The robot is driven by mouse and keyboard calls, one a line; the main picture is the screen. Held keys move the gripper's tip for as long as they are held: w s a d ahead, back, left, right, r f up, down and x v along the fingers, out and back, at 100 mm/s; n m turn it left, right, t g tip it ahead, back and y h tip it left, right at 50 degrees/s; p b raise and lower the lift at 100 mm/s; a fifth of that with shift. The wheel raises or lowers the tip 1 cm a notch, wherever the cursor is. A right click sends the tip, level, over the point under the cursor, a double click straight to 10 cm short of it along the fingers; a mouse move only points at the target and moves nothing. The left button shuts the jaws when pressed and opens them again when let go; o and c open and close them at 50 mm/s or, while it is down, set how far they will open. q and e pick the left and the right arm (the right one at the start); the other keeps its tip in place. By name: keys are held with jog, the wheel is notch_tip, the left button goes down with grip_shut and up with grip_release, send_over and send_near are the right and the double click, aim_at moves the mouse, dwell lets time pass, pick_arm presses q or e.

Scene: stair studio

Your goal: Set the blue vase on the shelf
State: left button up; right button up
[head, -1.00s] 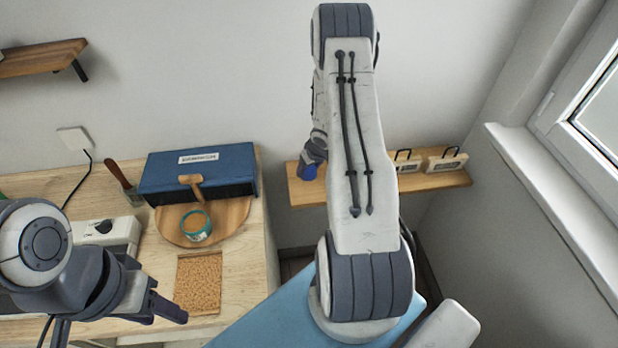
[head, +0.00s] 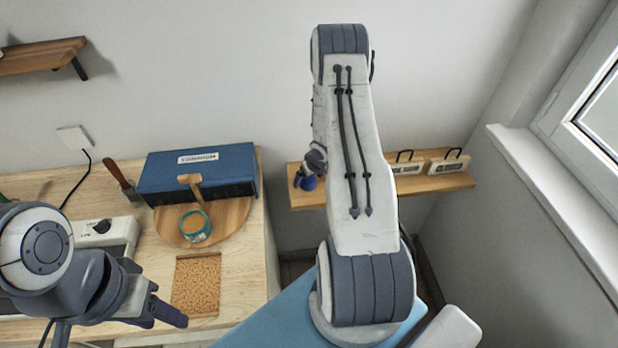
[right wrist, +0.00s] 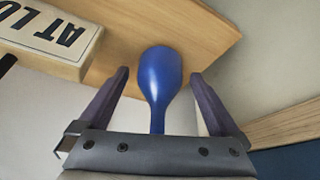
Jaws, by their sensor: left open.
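The blue vase (head: 308,184) is at the left end of the wooden shelf (head: 440,183), partly hidden by my right arm in the head view. In the right wrist view the vase (right wrist: 160,76) has its rounded body against the view of the shelf board (right wrist: 205,30) and its slim neck towards my palm. My right gripper (right wrist: 158,85) is open around the vase, with a gap between it and each finger. Whether the vase rests on the board is hard to tell. My left gripper (head: 178,317) is open and empty over the desk's front.
The desk (head: 255,275) at left holds a blue box (head: 165,180), a round board (head: 240,213) and a teal-rimmed cup (head: 194,226). A window sill (head: 550,205) is at right.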

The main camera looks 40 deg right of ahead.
jog(key=shift+r, duration=0.3)
jog(key=d+p+v, duration=0.1)
jog(key=p+v, duration=0.2)
jog(key=v, duration=0.9)
jog(key=a+r+n, duration=0.1)
jog(key=a+r, duration=0.4)
jog(key=a, duration=0.3)
jog(key=a+r+n+g, duration=0.1)
jog(key=a+r+n, duration=0.1)
jog(key=a+r, duration=0.45)
jog(key=a+r+n, duration=0.1)
jog(key=a+r, duration=0.2)
jog(key=a, duration=0.7)
jog(key=s+a+r+n+g+y, duration=0.1)
jog(key=s+a+r+n, duration=0.1)
jog(key=s+a, duration=0.5)
jog(key=s+a+r+n+g, duration=0.2)
jog(key=s+a, duration=0.5)
jog(key=s, duration=0.7)
notch_tip(320, 180, up, 2)
jog(key=shift+s+r+n+g+y, duration=0.15)
jog(key=shift+s+n+g+y, duration=0.15)
jog(key=shift+n+y, duration=0.15)
